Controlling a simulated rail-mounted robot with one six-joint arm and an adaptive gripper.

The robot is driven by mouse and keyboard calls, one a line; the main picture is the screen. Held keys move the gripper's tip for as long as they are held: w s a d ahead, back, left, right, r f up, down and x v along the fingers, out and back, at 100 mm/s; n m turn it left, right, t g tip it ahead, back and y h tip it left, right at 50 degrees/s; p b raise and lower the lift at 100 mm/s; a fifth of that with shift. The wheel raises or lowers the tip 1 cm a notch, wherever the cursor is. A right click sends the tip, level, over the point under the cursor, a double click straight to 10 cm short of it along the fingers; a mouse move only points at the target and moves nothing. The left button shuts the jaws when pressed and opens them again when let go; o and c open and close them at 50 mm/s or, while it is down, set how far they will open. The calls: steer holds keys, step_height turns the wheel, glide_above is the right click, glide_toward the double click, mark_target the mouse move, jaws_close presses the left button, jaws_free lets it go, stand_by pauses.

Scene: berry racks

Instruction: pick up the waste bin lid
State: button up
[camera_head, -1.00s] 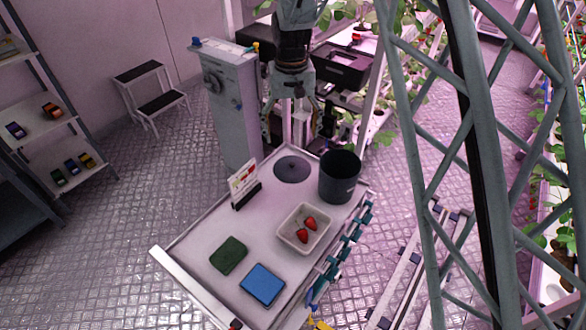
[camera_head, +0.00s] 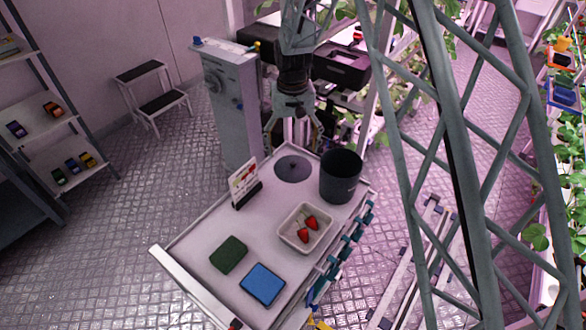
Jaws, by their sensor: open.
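The waste bin lid (camera_head: 293,169) is a dark grey disc with a small knob, lying flat on the far part of the white cart top. The dark grey waste bin (camera_head: 340,177) stands upright and uncovered to its right. My gripper (camera_head: 291,145) points down with its fingers spread, above and slightly behind the lid. It is open and empty, apart from the lid. The exact height of the fingertips over the cart is hard to tell.
On the cart (camera_head: 205,235) are a white tray (camera_head: 291,244) with red berries, a green pad (camera_head: 229,254), a blue pad (camera_head: 262,284) and a sign card (camera_head: 243,181). A grey cabinet (camera_head: 232,110) stands behind left. Lattice beams (camera_head: 465,150) cross the right side.

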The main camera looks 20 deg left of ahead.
mark_target(293, 163)
steer(key=shift+f, duration=0.85)
steer(key=shift+f, duration=0.1)
steer(key=shift+f+b, duration=0.35)
steer(key=shift+f, duration=2.15)
steer(key=shift+c, duration=0.5)
steer(key=c, duration=1.3)
steer(key=shift+s+d, duration=0.1)
steer(key=c, duration=0.4)
steer(key=shift+f, duration=0.1)
